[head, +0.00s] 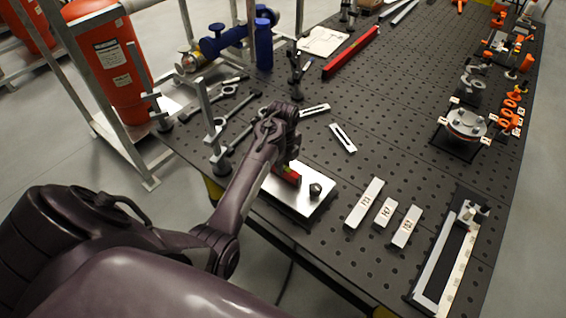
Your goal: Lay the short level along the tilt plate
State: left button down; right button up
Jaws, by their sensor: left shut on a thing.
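The tilt plate (302,203) is a bright metal plate near the front edge of the dark perforated table, with a dark knob (315,190) on its right part. The short level (288,174) is a small red bar over the plate's back left part. My left gripper (285,160) comes in from the left, points down and is shut on the short level. My arm hides part of the level and the plate's left side. I cannot tell whether the level touches the plate. My right gripper is not in view.
Several labelled light blocks (387,213) lie right of the plate, with a dark framed fixture (447,254) beyond. Slotted bars (343,138) lie behind. A long red level (351,52) lies farther back. Metal posts (207,112) stand at the table's left. The table's middle is clear.

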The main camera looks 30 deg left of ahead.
pick_arm(q)
jog(key=c, duration=1)
grip_release()
jog(key=shift+o, duration=0.2)
jog(key=shift+r, duration=0.1)
jog(key=shift+r, duration=3.4)
